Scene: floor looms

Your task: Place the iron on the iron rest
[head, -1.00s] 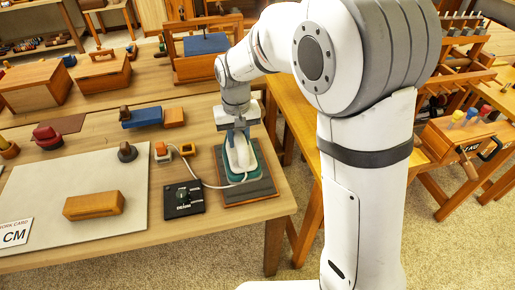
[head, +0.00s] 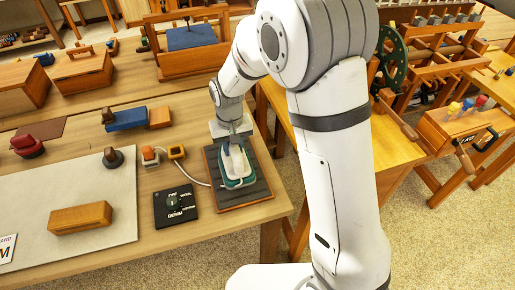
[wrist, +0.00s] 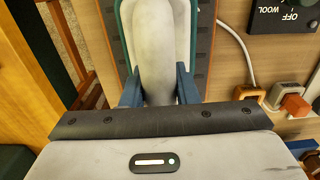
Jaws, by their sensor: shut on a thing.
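The iron (head: 236,168), with a teal-green body and a pale grey handle, is on the iron rest (head: 258,190), a dark slatted pad with a wooden border at the table's right end. My gripper (head: 234,142) is above the iron and shut on its handle. In the wrist view the blue fingers (wrist: 160,88) stand on both sides of the iron's pale handle (wrist: 160,40). The iron looks flat over the rest; whether its sole touches the slats is hidden. A white cord (head: 197,179) runs from the iron to the left.
Left of the rest is a black dial box (head: 174,205) marked with fabric names. A pale board (head: 120,222) carries a wooden block (head: 80,217). The table's right edge is close to the rest.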

